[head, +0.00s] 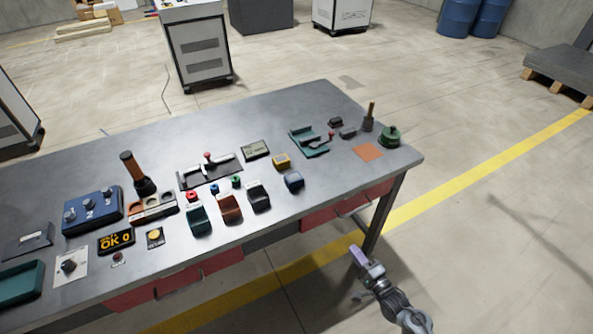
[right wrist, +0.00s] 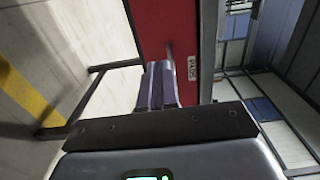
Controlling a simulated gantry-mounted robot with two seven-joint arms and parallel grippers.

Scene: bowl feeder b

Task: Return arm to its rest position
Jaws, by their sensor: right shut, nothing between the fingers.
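My right gripper (head: 362,258) is off the table's front edge, at the lower right of the head view, below the tabletop and empty. In the right wrist view its fingers (right wrist: 161,86) are together with nothing between them, in front of a red drawer front (right wrist: 160,30). Whether the fingers touch the drawer cannot be told. The grey table (head: 290,225) fills the left and middle of the head view. My left gripper is not in either view.
A table leg (head: 384,215) is near my right gripper.

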